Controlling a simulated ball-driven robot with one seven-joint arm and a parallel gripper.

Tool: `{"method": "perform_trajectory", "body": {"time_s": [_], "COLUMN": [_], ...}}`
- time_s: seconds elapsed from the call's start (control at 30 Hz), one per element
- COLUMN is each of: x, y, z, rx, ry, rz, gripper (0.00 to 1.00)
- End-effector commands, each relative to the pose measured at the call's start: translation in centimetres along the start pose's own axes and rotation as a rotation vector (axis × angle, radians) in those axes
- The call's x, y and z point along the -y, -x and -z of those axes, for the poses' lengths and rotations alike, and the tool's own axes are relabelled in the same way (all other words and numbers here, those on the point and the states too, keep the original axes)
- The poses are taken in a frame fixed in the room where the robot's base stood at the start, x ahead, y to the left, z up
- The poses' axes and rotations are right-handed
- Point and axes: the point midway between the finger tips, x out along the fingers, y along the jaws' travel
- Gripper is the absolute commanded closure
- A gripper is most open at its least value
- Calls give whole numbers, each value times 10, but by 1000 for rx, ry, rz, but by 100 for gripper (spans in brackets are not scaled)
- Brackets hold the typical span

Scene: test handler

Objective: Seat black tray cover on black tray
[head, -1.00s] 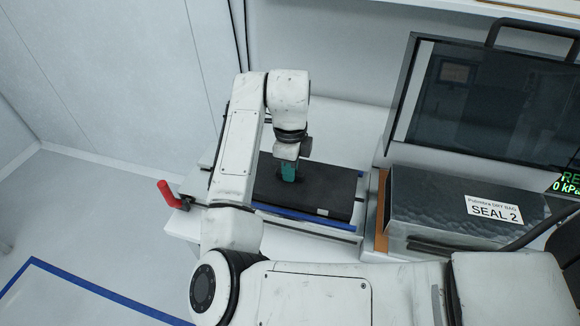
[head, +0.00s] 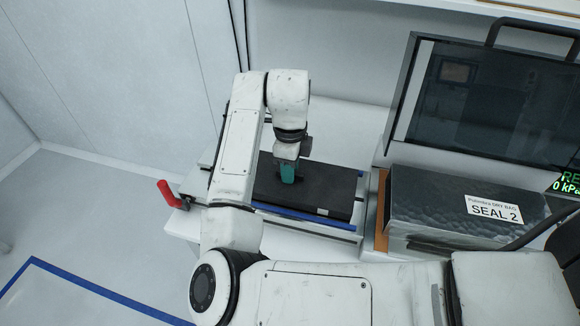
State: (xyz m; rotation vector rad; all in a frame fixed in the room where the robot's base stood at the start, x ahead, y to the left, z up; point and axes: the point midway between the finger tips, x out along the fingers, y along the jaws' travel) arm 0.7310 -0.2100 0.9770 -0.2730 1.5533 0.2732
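The black tray cover (head: 322,186) shows as a flat black slab on the white bench. Blue edges (head: 300,214) show along its near side and far right corner. The black tray cannot be told apart from the cover from this angle. My gripper (head: 287,175), with teal fingers, points straight down at the middle of the slab, its tips at or very near the top surface. Whether the fingers are closed on a part of the cover is too small to tell. My arm hides the slab's left end.
A red handle (head: 170,194) sticks out at the bench's left. The wall is close behind the bench. The floor at left is clear.

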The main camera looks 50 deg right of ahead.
Motion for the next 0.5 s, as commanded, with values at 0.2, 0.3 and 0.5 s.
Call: {"method": "perform_trajectory", "body": {"time_s": [0.2, 0.3, 0.5], "x": [0, 0, 0], "y": [5, 11, 20], "z": [0, 0, 0], "rx": [0, 0, 0], "ry": [0, 0, -1], "rz": [0, 0, 0], "gripper": [69, 69, 69]}}
